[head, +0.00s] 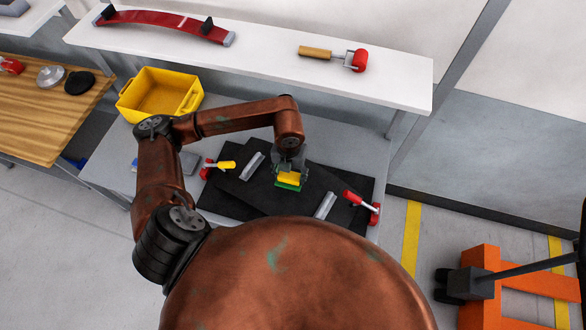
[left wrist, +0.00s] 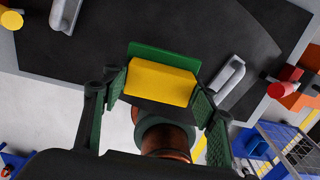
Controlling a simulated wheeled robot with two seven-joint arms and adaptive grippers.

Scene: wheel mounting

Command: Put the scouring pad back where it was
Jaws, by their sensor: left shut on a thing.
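The scouring pad (head: 288,180) is a small block, yellow with a green layer. My left gripper (head: 289,172) reaches over the dark mat (head: 232,200) from above and is shut on the pad. In the left wrist view the pad (left wrist: 161,82) sits between the two green-lined fingers of the gripper (left wrist: 160,95), its yellow side facing the camera and the green layer behind. The pad is over the mat; I cannot tell whether it touches it. My right gripper is not in view.
Grey bracket-like pieces (head: 252,166) (head: 325,205) lie on the mat left and right of the pad. A yellow-handled tool (head: 222,165) and a red-handled tool (head: 360,203) lie near the mat's sides. A yellow bin (head: 158,96) stands behind left. A white shelf (head: 270,62) runs above the back.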

